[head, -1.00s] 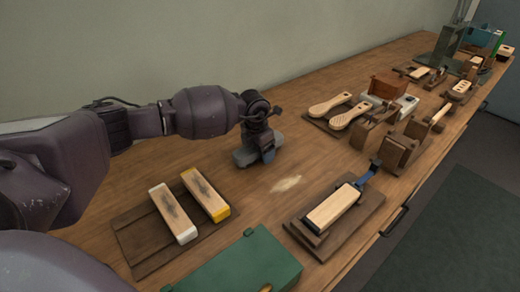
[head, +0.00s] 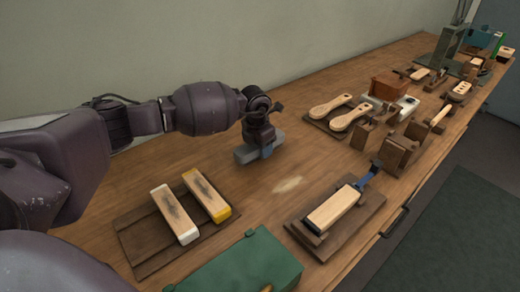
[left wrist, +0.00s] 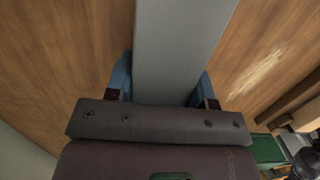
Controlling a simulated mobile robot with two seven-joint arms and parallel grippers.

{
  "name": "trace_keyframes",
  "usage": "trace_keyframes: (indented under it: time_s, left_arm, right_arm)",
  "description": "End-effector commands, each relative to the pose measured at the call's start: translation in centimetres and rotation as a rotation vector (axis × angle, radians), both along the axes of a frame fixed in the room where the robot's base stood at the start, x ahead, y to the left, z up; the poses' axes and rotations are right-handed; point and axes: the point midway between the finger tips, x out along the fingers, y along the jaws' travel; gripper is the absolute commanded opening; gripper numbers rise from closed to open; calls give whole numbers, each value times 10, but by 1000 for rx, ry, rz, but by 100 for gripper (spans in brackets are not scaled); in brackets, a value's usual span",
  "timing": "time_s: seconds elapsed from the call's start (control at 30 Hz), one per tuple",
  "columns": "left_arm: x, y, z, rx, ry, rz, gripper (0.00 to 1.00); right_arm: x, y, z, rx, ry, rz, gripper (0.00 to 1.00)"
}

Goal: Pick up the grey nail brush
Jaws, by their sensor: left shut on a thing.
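The grey nail brush (head: 245,154) is a grey block in the middle of the head view. My left gripper (head: 266,149) is shut on it, coming down from above with its fingers across the middle of the block. In the left wrist view the brush (left wrist: 182,45) is a long smooth grey bar between the blue fingertips of my left gripper (left wrist: 163,85), one on each side. The brush appears to be slightly above the wooden bench, with a shadow under it. Its bristles cannot be made out.
Two wooden blocks, one white-ended (head: 176,218) and one yellow-ended (head: 208,197), lie on a dark board in front. A green case (head: 240,268) and a board with a clamped block (head: 332,208) are nearer. Wooden paddles (head: 331,105) lie to the right. The wall (head: 200,50) is behind.

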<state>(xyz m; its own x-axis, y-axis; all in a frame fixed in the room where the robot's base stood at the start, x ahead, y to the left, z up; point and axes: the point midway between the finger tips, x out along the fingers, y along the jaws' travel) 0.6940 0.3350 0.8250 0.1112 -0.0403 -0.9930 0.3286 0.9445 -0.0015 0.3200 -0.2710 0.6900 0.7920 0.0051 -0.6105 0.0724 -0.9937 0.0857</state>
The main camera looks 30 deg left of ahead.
Motion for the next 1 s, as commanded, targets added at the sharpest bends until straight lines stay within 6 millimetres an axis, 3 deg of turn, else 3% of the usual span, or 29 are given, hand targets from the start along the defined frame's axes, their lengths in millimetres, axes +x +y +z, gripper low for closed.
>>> trace_keyframes:
  time_s: [0.03,0.4,0.6,0.8,1.0]
  left_arm:
    - [1,0,16,0,-9,-1,20]
    - [1,0,110,1,-12,-1,20]
    - [1,0,152,0,-9,-1,20]
    - [1,0,177,0,-5,-1,20]
    - [0,0,186,0,-3,-1,20]
  right_arm:
    - [2,0,5,0,-9,0,0]
    - [8,2,21,5,-34,0,0]
    - [6,3,24,9,-35,-7,0]
    - [3,2,21,9,-27,-11,0]
    - [3,2,22,9,-28,-10,0]
